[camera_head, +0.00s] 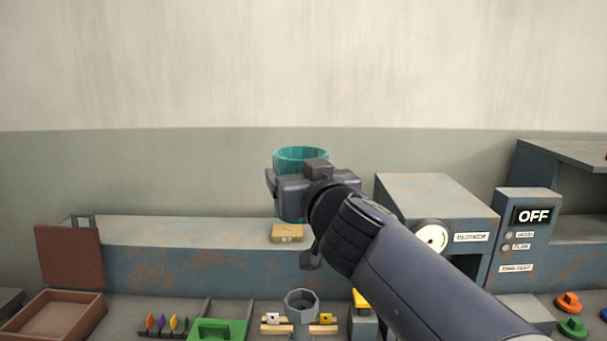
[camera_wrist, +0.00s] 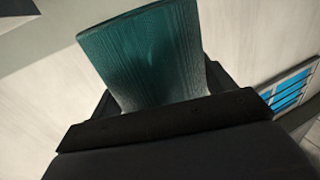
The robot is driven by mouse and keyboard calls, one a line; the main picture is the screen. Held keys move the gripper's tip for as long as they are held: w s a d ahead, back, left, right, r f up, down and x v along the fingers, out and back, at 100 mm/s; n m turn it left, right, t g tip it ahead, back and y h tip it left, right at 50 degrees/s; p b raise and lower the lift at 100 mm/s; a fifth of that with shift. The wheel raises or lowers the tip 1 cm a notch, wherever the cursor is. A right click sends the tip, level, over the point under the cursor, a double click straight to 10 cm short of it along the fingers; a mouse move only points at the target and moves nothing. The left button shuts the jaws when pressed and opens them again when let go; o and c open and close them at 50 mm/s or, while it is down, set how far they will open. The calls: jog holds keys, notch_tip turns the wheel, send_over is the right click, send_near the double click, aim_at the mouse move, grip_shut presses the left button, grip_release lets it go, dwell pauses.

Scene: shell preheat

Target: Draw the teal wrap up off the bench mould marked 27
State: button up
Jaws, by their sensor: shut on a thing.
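The teal wrap (camera_head: 301,157) is an upright, ribbed, open-topped sleeve at the back of the bench, seen behind my gripper. My gripper (camera_head: 290,188) is in front of it and is shut on it. In the wrist view the teal wrap (camera_wrist: 145,55) stands up between the two dark fingers of my gripper (camera_wrist: 160,85). The wrap's lower part is mostly hidden by my gripper and arm. I cannot tell whether the wrap still touches a mould, and no mark 27 can be read.
A small wooden block (camera_head: 287,233) sits on the raised ledge (camera_head: 180,235) below the wrap. A grey box with a dial (camera_head: 430,205) and a panel reading OFF (camera_head: 527,225) stand right. A grey round holder (camera_head: 301,303), a green tray (camera_head: 218,330) and a brown tray (camera_head: 55,315) are in front.

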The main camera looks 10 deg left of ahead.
notch_tip(320, 180, up, 10)
jog(key=p, duration=1)
dwell(0.4)
dwell(0.6)
